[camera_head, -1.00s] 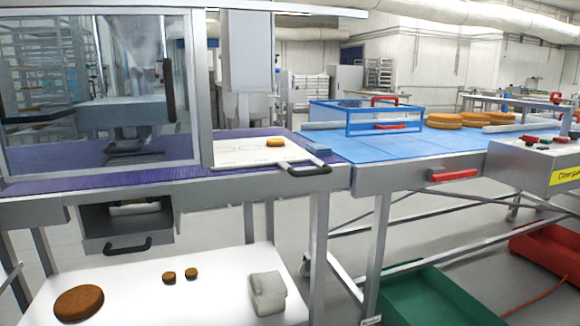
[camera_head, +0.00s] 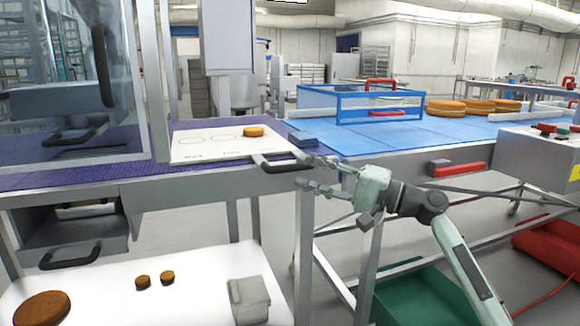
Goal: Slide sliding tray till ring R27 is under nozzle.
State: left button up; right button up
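The white sliding tray (camera_head: 215,151) lies on the purple surface, its right part showing beyond the window frame. Printed rings show on it; the small labels cannot be read, so I cannot tell which is R27. An orange-brown round (camera_head: 254,131) sits at the tray's back right. A dark tray handle (camera_head: 282,166) sticks out at the tray's front right. My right gripper (camera_head: 308,172) is open, fingers pointing left, just right of the handle and apparently empty. A nozzle is not clearly visible behind the window. My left gripper is not in view.
A blue frame (camera_head: 378,105) with red handles stands on the blue belt (camera_head: 425,138), with several rounds (camera_head: 445,107) behind. A window (camera_head: 60,75) closes the machine's left side. Below are an open drawer (camera_head: 75,235) and a white shelf (camera_head: 200,293) with rounds.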

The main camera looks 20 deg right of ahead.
aim_at(297, 170)
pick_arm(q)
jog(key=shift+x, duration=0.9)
pick_arm(e)
jog(key=shift+x, duration=2.1)
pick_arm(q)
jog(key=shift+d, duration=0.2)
pick_arm(e)
jog(key=shift+f, duration=0.1)
grip_shut()
